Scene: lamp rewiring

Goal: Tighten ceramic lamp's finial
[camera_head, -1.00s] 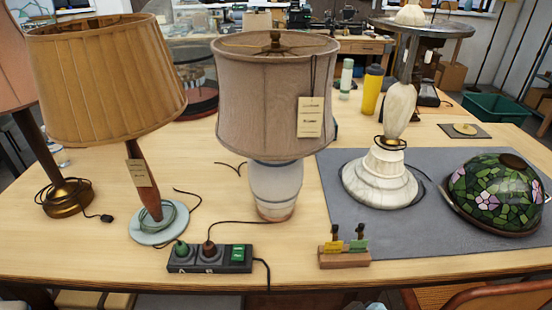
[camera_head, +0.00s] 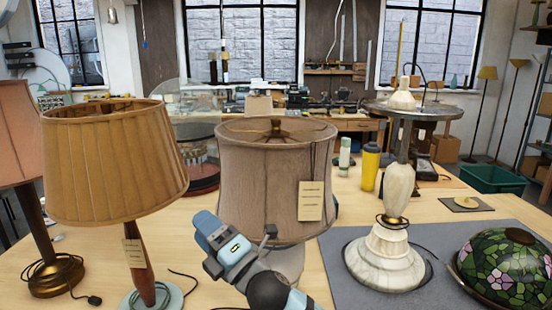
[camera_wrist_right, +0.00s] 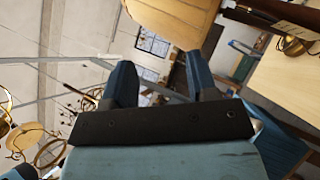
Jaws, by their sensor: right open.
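The ceramic lamp stands in the middle of the head view, with a grey-beige drum shade (camera_head: 270,180) and a paper tag (camera_head: 311,201). Its small brass finial (camera_head: 275,127) sits at the top centre of the shade. Its pale ceramic base (camera_head: 288,262) is mostly hidden behind my right arm. My right gripper (camera_head: 225,243) is in front of the shade's lower left, well below the finial. In the right wrist view its two blue fingers (camera_wrist_right: 160,80) are apart with nothing between them. My left gripper is not in view.
A pleated amber lamp (camera_head: 115,165) and a pink-shaded lamp (camera_head: 18,150) stand left. A marble-stem lamp (camera_head: 385,255) and a stained-glass shade (camera_head: 505,268) are on the grey mat (camera_head: 345,280) at right. A yellow bottle (camera_head: 370,167) stands behind.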

